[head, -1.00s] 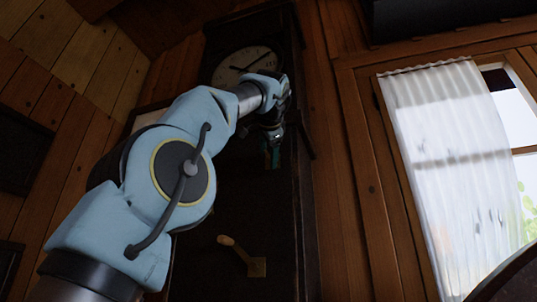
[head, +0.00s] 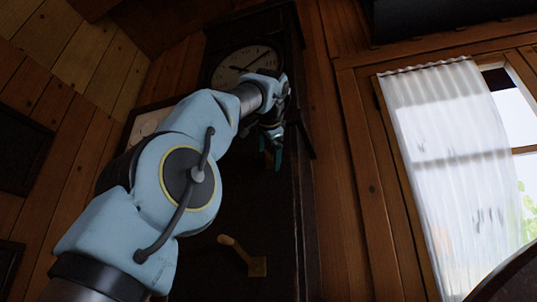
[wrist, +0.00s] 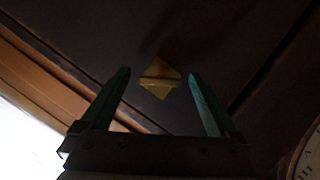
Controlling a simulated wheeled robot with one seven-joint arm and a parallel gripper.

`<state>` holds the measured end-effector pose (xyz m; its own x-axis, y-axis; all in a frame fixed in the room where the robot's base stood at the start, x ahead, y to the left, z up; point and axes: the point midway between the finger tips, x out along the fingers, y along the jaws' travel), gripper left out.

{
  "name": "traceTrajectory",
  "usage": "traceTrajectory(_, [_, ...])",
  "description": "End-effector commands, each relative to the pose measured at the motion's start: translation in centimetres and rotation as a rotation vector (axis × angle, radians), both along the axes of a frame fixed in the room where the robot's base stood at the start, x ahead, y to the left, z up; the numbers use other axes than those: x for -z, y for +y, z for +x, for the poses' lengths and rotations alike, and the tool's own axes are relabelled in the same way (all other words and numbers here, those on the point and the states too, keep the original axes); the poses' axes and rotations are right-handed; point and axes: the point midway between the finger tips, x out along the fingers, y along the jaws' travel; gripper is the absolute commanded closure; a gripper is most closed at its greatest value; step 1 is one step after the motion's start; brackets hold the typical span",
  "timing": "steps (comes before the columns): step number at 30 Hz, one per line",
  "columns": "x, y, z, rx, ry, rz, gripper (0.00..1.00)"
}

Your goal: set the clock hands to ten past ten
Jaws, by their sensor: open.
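The clock's pale round face (head: 243,66) shows in the head view, high in a tall dark case, its lower part covered by my arm. One dark hand points to the upper right and a shorter one to the left. The face's edge also shows at the lower right of the wrist view (wrist: 310,150). My gripper (head: 270,157) is below and right of the face, in front of the dark case. In the wrist view its two green fingers (wrist: 157,74) are apart, with nothing held between them. A small brass diamond-shaped plate (wrist: 159,78) appears beyond the fingertips.
A wooden handle on a brass plate (head: 257,266) is low on the case. A window with a white curtain (head: 445,160) is at the right. A pale framed panel (head: 148,122) is partly behind my arm. Plank walls surround the case.

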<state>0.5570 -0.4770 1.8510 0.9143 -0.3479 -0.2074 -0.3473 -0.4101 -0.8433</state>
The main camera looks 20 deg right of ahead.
Motion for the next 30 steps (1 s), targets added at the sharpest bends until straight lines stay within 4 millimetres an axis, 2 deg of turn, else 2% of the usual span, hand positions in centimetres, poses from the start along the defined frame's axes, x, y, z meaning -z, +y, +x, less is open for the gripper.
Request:
traceTrajectory(8, [-0.2, 0.3, -0.9, 0.001, -0.003, -0.001, 0.05])
traceTrajectory(21, [-1.8, 3.0, -8.2, 0.005, 0.0, 0.0, 0.05])
traceTrajectory(25, [-2.1, 3.5, -9.4, 0.002, 0.0, 0.0, 0.05])
traceTrajectory(30, [-2.2, 3.8, -9.9, 0.0, 0.0, 0.0, 0.05])
